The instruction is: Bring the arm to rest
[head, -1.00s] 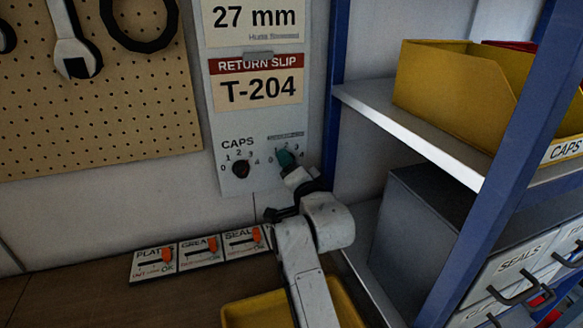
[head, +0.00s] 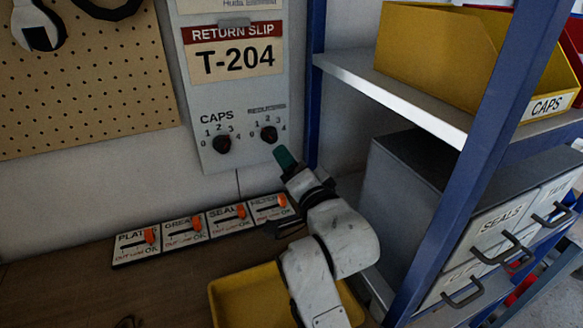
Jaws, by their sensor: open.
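My white arm rises from the bottom of the head view, over a yellow bin on the bench. My gripper (head: 284,157), with a teal tip, is at the arm's upper end, just below the right-hand dial (head: 269,134) on the wall panel and apart from it. Its fingers are small here and their gap is hard to make out; nothing shows held between them. The CAPS dial (head: 222,145) is to the left of that dial.
A row of labelled slider plates (head: 203,229) with orange handles lies on the bench beside my arm. The yellow bin (head: 228,292) is below it. A blue-framed shelf (head: 432,113) with a yellow CAPS bin (head: 440,57) and grey drawers (head: 497,222) stand close on the right.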

